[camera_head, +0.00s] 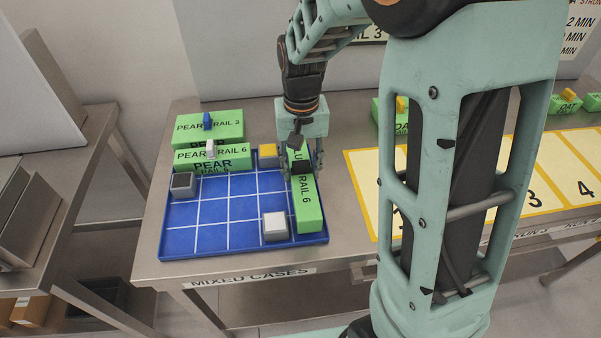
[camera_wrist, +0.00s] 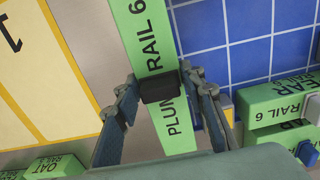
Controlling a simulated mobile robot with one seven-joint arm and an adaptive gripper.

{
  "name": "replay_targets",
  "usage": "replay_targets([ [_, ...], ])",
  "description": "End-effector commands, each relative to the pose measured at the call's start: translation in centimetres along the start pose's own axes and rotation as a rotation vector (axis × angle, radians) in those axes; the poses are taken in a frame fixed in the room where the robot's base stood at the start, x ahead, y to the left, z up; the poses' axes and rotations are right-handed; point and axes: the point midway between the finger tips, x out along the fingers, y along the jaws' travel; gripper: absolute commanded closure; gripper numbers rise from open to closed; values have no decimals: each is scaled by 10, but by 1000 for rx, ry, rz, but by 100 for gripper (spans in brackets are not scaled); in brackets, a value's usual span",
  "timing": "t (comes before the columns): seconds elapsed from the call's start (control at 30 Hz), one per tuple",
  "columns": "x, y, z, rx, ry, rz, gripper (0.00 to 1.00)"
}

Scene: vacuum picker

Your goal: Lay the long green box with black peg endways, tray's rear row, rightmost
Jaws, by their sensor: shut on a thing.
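The long green box (camera_head: 306,205) reads "PLUM RAIL 6" and has a black peg (camera_wrist: 160,87) on top. My gripper (camera_head: 302,170) is shut on the peg; in the wrist view its fingers (camera_wrist: 160,88) stand on either side of it. The box lies endways, front to back, along the right edge of the blue tray (camera_head: 213,209). It appears low, at tray level; I cannot tell whether it touches the tray floor. My gripper hides part of its far end in the head view.
On the tray are a yellow block (camera_head: 268,155) at the rear, a dark grey block (camera_head: 183,185) at left and a pale block (camera_head: 275,227) at front right. Green pear boxes (camera_head: 212,157) stand at the rear left. The tray's middle is clear. A numbered yellow-bordered mat (camera_head: 370,180) lies to the right.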

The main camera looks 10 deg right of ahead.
Motion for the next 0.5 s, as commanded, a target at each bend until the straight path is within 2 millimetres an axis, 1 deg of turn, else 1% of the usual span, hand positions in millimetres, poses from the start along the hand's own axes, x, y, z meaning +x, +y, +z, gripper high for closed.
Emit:
replay_targets([
  [0.03, 11, 0, 1, 0, 0, 0, 93],
  [0.1, 15, -1, 2, 0, 1, 0, 93],
  [0.37, 14, -1, 2, 0, 1, 0, 93],
  [0.5, 18, -1, 2, 0, 0, 0, 93],
])
